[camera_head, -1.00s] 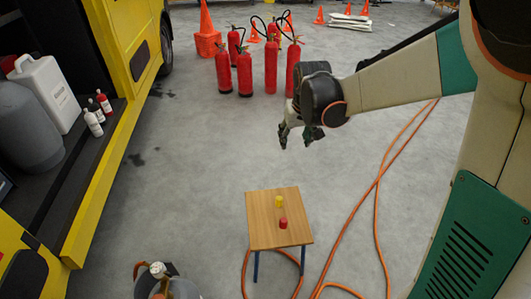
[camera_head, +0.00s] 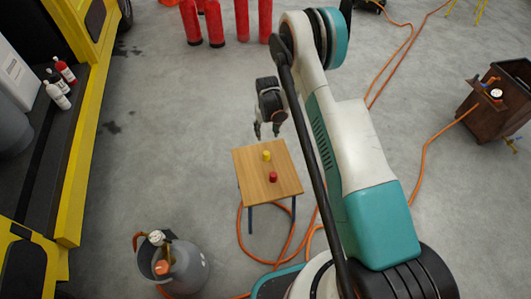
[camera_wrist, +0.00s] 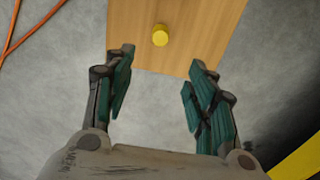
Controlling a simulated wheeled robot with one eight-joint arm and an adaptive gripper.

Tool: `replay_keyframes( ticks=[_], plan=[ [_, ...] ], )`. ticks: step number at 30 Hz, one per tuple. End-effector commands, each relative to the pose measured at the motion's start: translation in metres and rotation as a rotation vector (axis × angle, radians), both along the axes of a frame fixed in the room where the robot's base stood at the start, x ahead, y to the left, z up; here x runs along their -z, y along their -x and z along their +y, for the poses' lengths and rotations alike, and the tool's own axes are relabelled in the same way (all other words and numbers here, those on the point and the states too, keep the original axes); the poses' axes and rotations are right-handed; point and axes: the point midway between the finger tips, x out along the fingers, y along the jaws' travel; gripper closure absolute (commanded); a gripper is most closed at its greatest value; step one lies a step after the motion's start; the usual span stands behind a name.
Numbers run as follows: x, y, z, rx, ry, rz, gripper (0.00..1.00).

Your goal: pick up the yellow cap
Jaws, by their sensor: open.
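The yellow cap (camera_head: 267,155) stands on the small wooden stool (camera_head: 252,183), near the far part of its top. In the wrist view the yellow cap (camera_wrist: 160,35) sits beyond the fingertips, roughly midway between them, on the bare wood (camera_wrist: 215,30). A red cap (camera_head: 273,176) stands on the same top, a little nearer the body camera. My gripper (camera_head: 267,131) is above the stool's far edge. In the wrist view my gripper (camera_wrist: 160,75) has its green-padded fingers wide apart with nothing between them, clear of the cap.
An orange hose (camera_head: 286,255) loops on the floor around the stool's legs. A grey gas cylinder (camera_head: 185,270) stands at lower left. A yellow vehicle (camera_head: 85,170) is at left, red extinguishers (camera_head: 215,22) at the back, and a brown box (camera_head: 490,100) at right.

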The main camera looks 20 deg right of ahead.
Motion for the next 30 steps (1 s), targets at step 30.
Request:
replay_keyframes(
  ticks=[30],
  plan=[
    [0.128, 0.004, 0.000, 0.000, 0.000, 0.021, 0.49]
  ],
)
